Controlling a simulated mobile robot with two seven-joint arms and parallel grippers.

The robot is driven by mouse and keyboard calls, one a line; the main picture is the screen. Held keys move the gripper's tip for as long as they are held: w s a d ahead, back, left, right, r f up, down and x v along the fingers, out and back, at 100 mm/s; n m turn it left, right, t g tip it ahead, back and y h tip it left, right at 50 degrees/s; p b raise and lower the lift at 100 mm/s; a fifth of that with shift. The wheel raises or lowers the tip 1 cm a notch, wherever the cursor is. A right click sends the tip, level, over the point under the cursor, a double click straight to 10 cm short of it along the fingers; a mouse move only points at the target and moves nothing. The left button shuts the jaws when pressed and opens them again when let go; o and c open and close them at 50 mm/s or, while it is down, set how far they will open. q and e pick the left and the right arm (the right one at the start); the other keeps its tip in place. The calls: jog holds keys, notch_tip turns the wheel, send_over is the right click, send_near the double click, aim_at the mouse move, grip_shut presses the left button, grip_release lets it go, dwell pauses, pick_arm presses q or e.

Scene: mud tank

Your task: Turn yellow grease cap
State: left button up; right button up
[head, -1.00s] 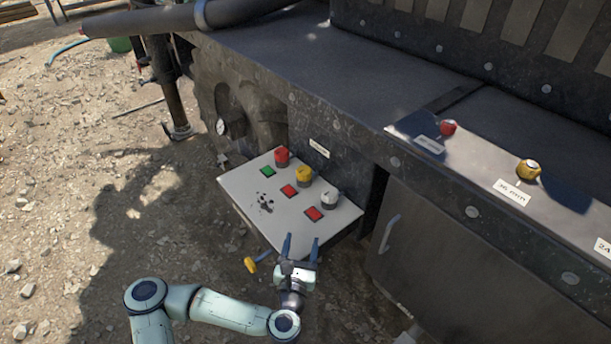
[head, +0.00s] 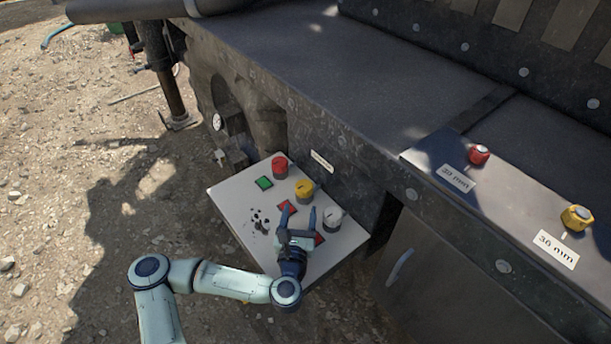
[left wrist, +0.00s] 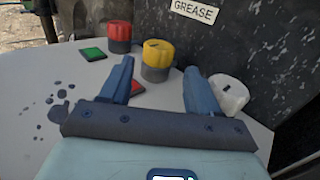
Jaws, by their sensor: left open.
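The yellow grease cap (head: 304,189) stands on the white panel (head: 232,203), between a red cap (head: 280,166) and a white cap (head: 333,218). In the left wrist view the yellow cap (left wrist: 158,54) is upright just beyond and between my fingertips, below a "GREASE" label (left wrist: 196,11). My left gripper (head: 298,212) is open and empty above the panel, pointing at the yellow cap and apart from it. It also shows in the left wrist view (left wrist: 158,72). My right gripper is not in view.
The panel has a green square (head: 264,183) and red squares (head: 287,207), partly hidden by my gripper. A dark wall rises behind the caps.

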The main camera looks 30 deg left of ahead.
aim_at(305, 180)
pick_arm(q)
jog(key=x, duration=1.2)
jog(key=c, duration=0.7)
